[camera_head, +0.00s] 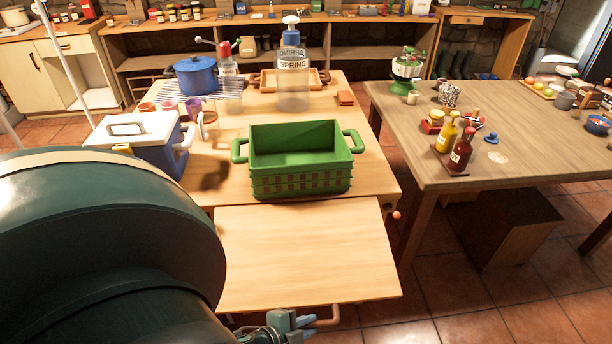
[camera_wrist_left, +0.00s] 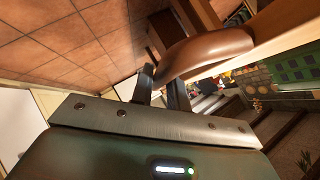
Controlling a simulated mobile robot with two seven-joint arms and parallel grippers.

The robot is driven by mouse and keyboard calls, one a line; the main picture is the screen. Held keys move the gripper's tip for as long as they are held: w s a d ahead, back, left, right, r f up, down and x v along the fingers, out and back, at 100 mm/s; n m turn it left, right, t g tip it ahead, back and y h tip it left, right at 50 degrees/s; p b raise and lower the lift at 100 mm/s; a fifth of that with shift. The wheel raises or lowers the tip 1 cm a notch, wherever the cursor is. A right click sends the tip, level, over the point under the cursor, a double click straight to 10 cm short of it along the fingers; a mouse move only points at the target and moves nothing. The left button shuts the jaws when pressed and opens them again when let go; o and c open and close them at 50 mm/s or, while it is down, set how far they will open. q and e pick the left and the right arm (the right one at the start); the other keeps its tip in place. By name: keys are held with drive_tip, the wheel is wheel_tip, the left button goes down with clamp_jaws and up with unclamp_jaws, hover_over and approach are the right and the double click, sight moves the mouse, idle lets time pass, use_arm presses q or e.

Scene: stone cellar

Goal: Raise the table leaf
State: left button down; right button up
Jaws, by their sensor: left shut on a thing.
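The table leaf (camera_head: 305,250) is a pale wooden panel joined to the front edge of the table (camera_head: 375,180). It extends toward me; I cannot tell exactly how far it tilts. A brown curved handle (camera_head: 328,317) sits at its near edge and also shows large in the left wrist view (camera_wrist_left: 205,52). My left gripper (camera_head: 292,321) is shut on this handle, at its left part in the head view. Its two dark fingers (camera_wrist_left: 162,88) show at the handle in the left wrist view. My large dark green left arm hides the left front of the scene. My right gripper is not in view.
A green crate (camera_head: 300,182) stands on the table near the leaf's hinge edge. An orange knob (camera_head: 396,215) sticks out right of the leaf. A second table (camera_head: 520,160) stands right.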

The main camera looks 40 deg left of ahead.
use_arm(q)
drive_tip(key=r, duration=0.4)
drive_tip(key=shift+w+a+r, duration=0.2)
drive_tip(key=shift+w+a, duration=0.1)
drive_tip(key=shift+w, duration=0.1)
drive_tip(key=shift+s+d+r+n+g+h, duration=0.25)
drive_tip(key=shift+r+n+g+h, duration=0.15)
drive_tip(key=shift+r, duration=0.2)
drive_tip(key=c, duration=1.4)
unclamp_jaws()
drive_tip(key=shift+f, duration=0.15)
drive_tip(key=shift+o, duration=0.2)
drive_tip(key=shift+s+d, duration=0.1)
drive_tip(key=shift+s, duration=0.05)
drive_tip(key=shift+s, duration=0.25)
drive_tip(key=v, duration=1.2)
drive_tip(key=shift+s+r, duration=0.15)
drive_tip(key=shift+r, duration=0.25)
